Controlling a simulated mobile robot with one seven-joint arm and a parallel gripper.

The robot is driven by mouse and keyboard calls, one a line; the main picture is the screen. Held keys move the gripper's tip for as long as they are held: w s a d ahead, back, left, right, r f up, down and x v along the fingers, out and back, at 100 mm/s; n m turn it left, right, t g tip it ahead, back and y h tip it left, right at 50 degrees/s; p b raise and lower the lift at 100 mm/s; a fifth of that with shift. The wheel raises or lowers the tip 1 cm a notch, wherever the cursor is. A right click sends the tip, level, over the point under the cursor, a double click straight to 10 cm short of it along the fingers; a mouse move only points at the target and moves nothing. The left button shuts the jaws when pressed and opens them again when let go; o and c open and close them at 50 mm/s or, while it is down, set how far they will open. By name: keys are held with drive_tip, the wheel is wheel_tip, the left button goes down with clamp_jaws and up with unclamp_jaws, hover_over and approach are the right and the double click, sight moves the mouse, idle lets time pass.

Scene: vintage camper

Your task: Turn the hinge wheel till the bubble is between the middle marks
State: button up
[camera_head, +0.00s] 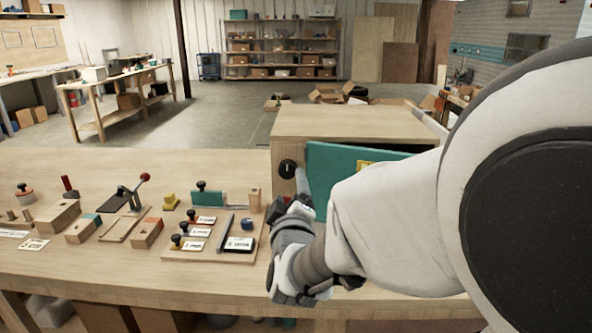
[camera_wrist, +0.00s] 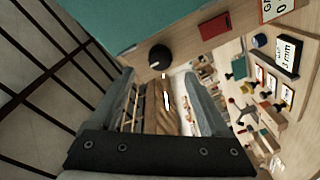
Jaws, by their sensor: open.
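A round black wheel (camera_head: 287,169) with a small light mark sits at the left front of a wooden box, beside a teal panel (camera_head: 325,172). In the wrist view the black wheel (camera_wrist: 159,56) lies just beyond the fingertips, near the edge of the teal panel (camera_wrist: 125,22). My gripper (camera_head: 297,198) is just below and in front of the wheel; in the wrist view my gripper (camera_wrist: 159,77) is open, with nothing clearly held between the fingers. I cannot make out the bubble or its marks. My arm hides the panel's right part.
The wooden box (camera_head: 345,122) stands on the wooden bench (camera_head: 130,270). Left of my gripper are a wooden board with black-knobbed pieces (camera_head: 176,241), a red-knobbed lever (camera_head: 144,178) and wooden blocks (camera_head: 58,215). The bench's front left is clear.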

sight(289, 173)
drive_tip(key=w, duration=0.7)
drive_tip(key=shift+w+a, duration=0.2)
clamp_jaws()
